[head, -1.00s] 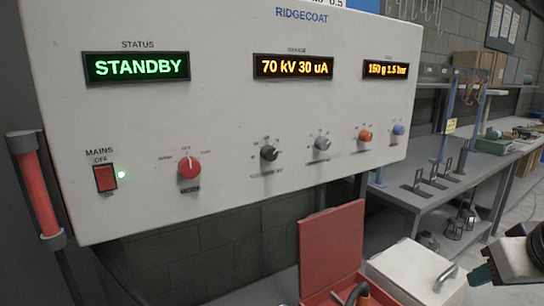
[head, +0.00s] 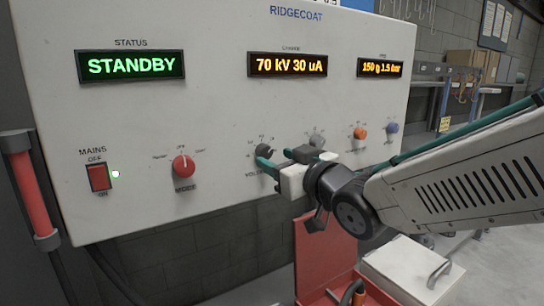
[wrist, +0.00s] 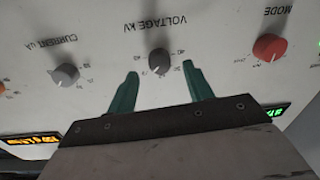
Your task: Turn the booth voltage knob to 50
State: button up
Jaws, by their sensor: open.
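The dark voltage knob (head: 264,151) is on the white control panel (head: 215,110), right of the red mode knob (head: 183,166). In the wrist view, which is upside down, the voltage knob (wrist: 159,61) lies between and just beyond the tips of my gripper (wrist: 160,72). The "VOLTAGE KV" label shows above it there. My gripper (head: 276,158) is open with green fingers and is empty. It is close to the panel; I cannot tell whether a finger touches the knob. The charge display (head: 288,64) reads 70 kV 30 uA. The status display (head: 131,66) reads STANDBY.
The grey current knob (wrist: 65,75) is beside the voltage knob. An orange knob (head: 360,132) and a blue knob (head: 392,127) are farther right. A red open box (head: 325,258) stands below the panel.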

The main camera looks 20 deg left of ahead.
aim_at(267, 154)
jog(key=shift+x, duration=1.6)
jog(key=c, duration=1)
jog(key=shift+o, duration=0.2)
